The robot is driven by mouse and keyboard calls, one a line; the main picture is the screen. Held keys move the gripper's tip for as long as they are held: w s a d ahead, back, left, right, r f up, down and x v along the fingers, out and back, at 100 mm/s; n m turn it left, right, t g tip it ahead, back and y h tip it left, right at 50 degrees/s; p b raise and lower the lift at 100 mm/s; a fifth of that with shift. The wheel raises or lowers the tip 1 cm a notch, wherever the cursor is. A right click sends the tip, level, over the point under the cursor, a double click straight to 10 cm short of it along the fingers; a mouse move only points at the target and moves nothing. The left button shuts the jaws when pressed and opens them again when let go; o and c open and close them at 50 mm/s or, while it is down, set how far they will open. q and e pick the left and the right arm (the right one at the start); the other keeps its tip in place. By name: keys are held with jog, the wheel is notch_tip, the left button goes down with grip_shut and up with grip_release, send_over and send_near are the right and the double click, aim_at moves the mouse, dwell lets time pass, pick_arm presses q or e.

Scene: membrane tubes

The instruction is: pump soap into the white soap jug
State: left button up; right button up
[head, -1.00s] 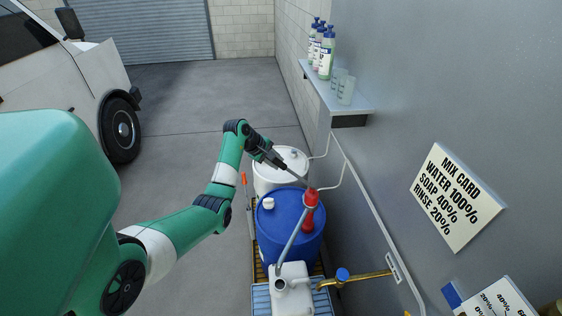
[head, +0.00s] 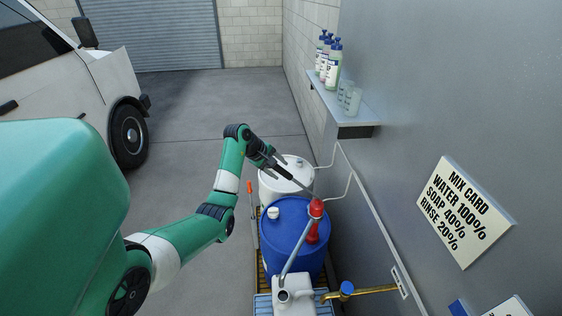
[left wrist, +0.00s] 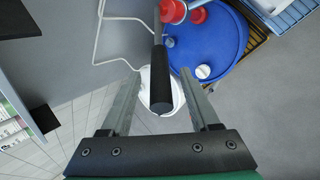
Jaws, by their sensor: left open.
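The white soap jug (head: 300,290) stands at the bottom of the head view, in front of the blue drum (head: 290,218). A red hand pump (head: 313,225) sits on the drum. Its grey spout tube (head: 298,250) slopes down to the jug's mouth; whether it goes inside is unclear. My left gripper (head: 285,172) is near the pump's lever, above the drums. In the left wrist view, the lever's black handle (left wrist: 155,97) lies between the open fingers of that gripper (left wrist: 160,78), with gaps on both sides. My right gripper is out of view.
A white drum (head: 284,182) stands behind the blue one. A brass tap (head: 366,292) with a blue handle reaches toward the jug from the right wall. A wall shelf (head: 340,110) holds bottles and cups. The floor at left is clear up to the vehicle (head: 70,85).

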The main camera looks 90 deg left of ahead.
pick_arm(q)
jog(key=p+v, duration=0.2)
jog(key=v, duration=0.6)
jog(key=shift+s+r, duration=0.15)
jog(key=shift+r, duration=0.2)
jog(key=shift+d, duration=0.1)
